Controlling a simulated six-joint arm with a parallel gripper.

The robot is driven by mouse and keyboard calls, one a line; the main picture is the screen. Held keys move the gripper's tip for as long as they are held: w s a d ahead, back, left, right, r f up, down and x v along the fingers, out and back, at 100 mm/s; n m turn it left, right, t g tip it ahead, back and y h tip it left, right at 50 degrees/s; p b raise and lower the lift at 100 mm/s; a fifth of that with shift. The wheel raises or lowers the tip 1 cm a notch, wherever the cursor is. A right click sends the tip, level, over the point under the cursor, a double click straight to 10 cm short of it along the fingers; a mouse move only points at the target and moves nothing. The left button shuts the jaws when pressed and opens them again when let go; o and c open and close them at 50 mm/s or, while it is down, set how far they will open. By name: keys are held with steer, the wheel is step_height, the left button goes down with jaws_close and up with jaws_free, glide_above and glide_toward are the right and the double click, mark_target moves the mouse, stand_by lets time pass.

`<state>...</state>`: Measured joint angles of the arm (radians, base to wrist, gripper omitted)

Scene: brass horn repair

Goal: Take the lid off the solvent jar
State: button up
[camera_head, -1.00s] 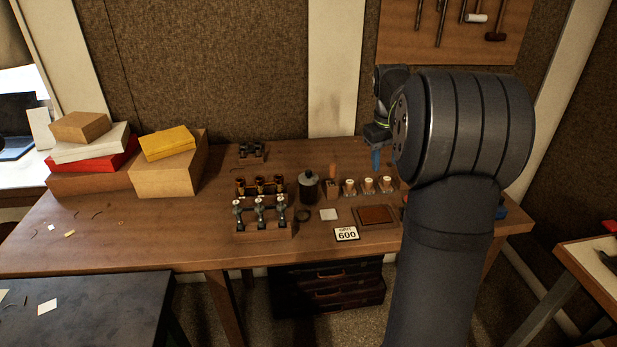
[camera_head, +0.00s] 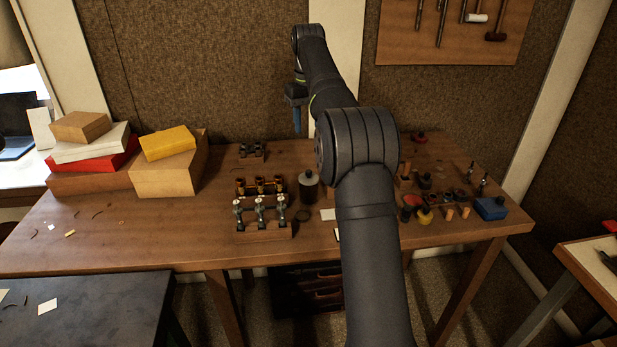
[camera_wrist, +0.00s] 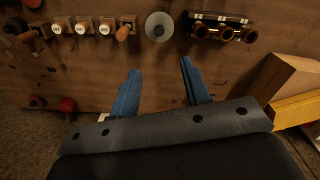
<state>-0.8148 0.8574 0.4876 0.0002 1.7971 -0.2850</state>
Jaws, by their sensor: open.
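The solvent jar (camera_head: 308,190) is a dark round jar standing on the wooden bench, left of my arm in the head view. Its grey lid (camera_head: 308,176) sits on top. In the wrist view the lid (camera_wrist: 159,26) shows from above as a pale grey disc with a small centre knob. My gripper (camera_head: 297,130) hangs above the back of the bench with its blue fingers down. In the wrist view the fingers of my gripper (camera_wrist: 160,68) are spread apart and empty, with the lid beyond the gap between their tips.
A wooden rack of valves (camera_head: 263,231) and brass parts (camera_head: 260,186) stand just left of the jar. Labelled corked bottles (camera_wrist: 82,28) and a wooden-handled tool (camera_wrist: 123,32) stand on its other side. Boxes (camera_head: 165,178) occupy the left back.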

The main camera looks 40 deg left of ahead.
glide_above(309, 171)
steer(key=f, duration=0.9)
steer(key=shift+w+a+f, duration=0.1)
steer(key=shift+w+a, duration=0.05)
steer(key=shift+a, duration=0.1)
steer(key=shift+d+f, duration=0.2)
steer(key=shift+f, duration=2.6)
jaws_close()
